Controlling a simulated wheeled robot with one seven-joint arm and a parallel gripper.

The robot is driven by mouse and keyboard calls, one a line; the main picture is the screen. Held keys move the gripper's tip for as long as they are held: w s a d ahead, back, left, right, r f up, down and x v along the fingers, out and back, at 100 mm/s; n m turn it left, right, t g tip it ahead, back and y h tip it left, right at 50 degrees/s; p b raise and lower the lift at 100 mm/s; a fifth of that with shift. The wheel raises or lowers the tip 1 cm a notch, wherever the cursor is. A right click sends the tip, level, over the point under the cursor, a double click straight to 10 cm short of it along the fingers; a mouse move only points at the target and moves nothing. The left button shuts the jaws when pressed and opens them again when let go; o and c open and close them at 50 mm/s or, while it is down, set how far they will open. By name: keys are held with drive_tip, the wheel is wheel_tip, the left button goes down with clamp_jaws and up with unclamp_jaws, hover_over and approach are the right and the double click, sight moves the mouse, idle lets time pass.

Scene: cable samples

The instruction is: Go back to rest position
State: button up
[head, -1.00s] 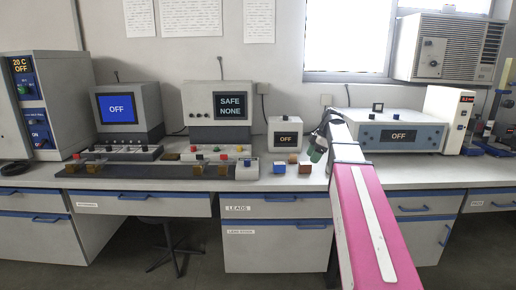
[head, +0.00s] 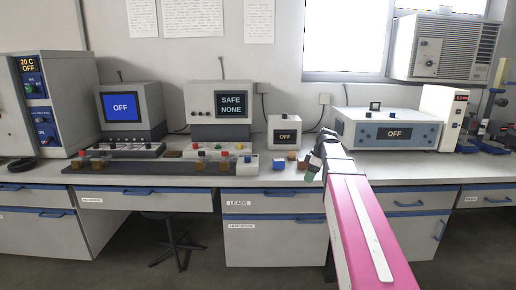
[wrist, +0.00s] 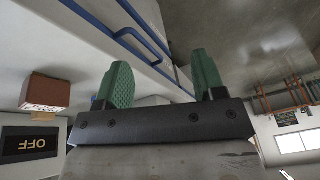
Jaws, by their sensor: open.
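My gripper (head: 313,168) is at the end of my pink and black arm, over the front part of the bench in the head view. The arm partly hides it there. In the wrist view its two green fingers (wrist: 163,82) stand well apart with nothing between them, so it is open and empty.
The bench (head: 300,178) has a small OFF box (head: 284,131), a blue block (head: 279,165) and brown blocks left of my gripper. A wide OFF instrument (head: 375,134) stands behind it. In the wrist view, a brown block (wrist: 45,92) and blue-handled drawers (wrist: 140,40) show.

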drive_tip(key=s+a+f+m+h, duration=0.1)
drive_tip(key=s+f+m+h, duration=0.1)
drive_tip(key=s+f+m, duration=0.5)
drive_tip(key=s+a+f+m+h, duration=0.1)
drive_tip(key=s+f+m, duration=0.6)
drive_tip(key=f, duration=1.1)
drive_tip(key=s+a, duration=0.1)
drive_tip(key=s, duration=0.3)
drive_tip(key=shift+s+f+h, duration=0.35)
drive_tip(key=shift+h, duration=0.05)
drive_tip(key=shift+o, duration=0.5)
drive_tip(key=shift+a, duration=0.1)
